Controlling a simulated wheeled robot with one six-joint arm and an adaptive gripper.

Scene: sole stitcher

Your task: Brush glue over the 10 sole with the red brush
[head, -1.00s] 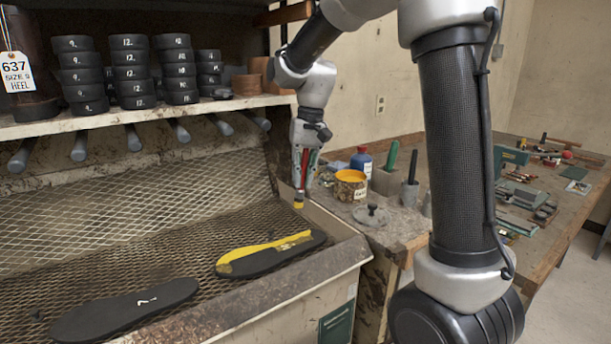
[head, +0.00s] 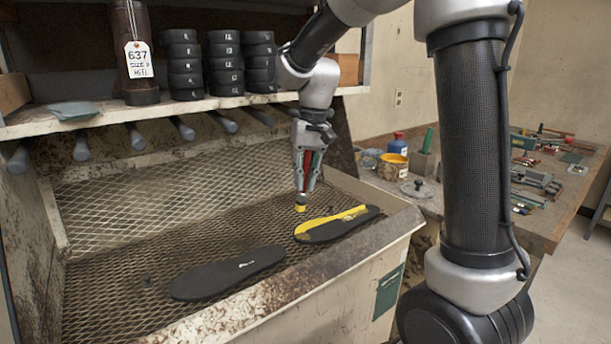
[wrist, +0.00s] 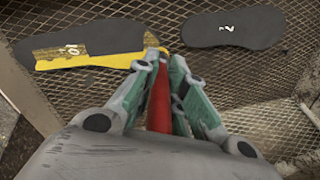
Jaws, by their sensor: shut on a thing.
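My gripper (head: 304,185) is shut on the red brush (wrist: 159,105), which points down. Its yellow, glue-coated tip (head: 300,208) is just above or at the left end of the 10 sole; I cannot tell if they touch. The black 10 sole (head: 350,229) lies flat on the mesh bench, with a yellow glue strip (head: 330,219) along one long side. In the wrist view the 10 sole (wrist: 115,32) shows yellow along its near edge, a brownish patch around the number, and bare black elsewhere.
Another black sole (head: 228,272) with a white mark lies front left on the mesh (head: 120,300). An open glue pot (head: 393,166) and its lid (head: 418,189) stand on the right-hand bench. A shelf (head: 100,117) with stacked black heels overhangs the back.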

